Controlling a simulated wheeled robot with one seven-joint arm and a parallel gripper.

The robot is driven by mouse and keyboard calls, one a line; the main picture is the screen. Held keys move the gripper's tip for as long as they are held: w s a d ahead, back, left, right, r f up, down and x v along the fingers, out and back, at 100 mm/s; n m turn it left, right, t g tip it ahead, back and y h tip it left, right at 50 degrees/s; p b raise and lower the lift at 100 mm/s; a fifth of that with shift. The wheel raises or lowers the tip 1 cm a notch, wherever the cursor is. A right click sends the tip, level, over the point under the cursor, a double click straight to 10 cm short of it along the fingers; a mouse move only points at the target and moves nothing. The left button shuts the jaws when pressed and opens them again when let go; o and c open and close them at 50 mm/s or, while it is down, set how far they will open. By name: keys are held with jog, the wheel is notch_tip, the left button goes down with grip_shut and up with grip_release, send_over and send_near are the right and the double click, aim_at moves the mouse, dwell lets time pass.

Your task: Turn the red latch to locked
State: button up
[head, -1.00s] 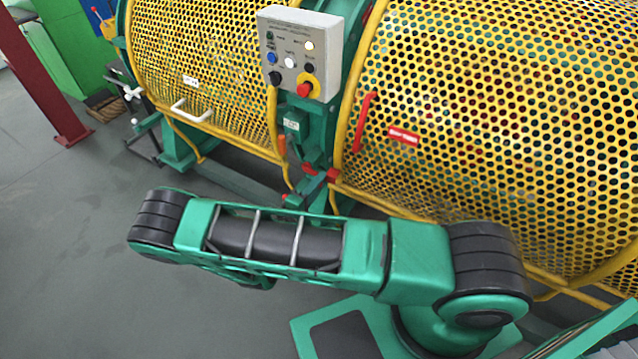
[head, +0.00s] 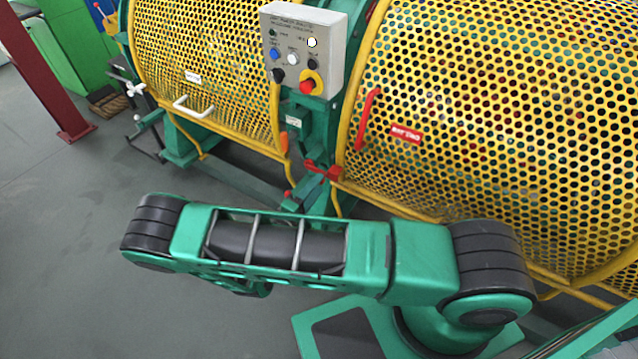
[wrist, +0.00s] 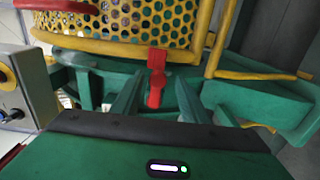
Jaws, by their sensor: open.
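The red latch (wrist: 157,76) stands nearly in line with the picture's vertical in the wrist view, at the lower yellow edge of a mesh guard. Its lower end lies between the two fingers of my gripper (wrist: 158,92). The fingers are open, one on each side of it, with a visible gap to each. I cannot tell how deep the latch sits between them. In the head view the red latch (head: 322,170) shows small, below the control box, on the green frame between the two guards.
A grey control box (head: 303,50) with buttons and a red knob stands above the latch; it also shows at the left in the wrist view (wrist: 18,98). A red handle (head: 367,118) sits on the right yellow mesh guard (head: 500,130). Open floor (head: 60,240) lies left.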

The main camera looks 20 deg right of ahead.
jog(key=v, duration=0.7)
jog(key=shift+s+a, duration=0.2)
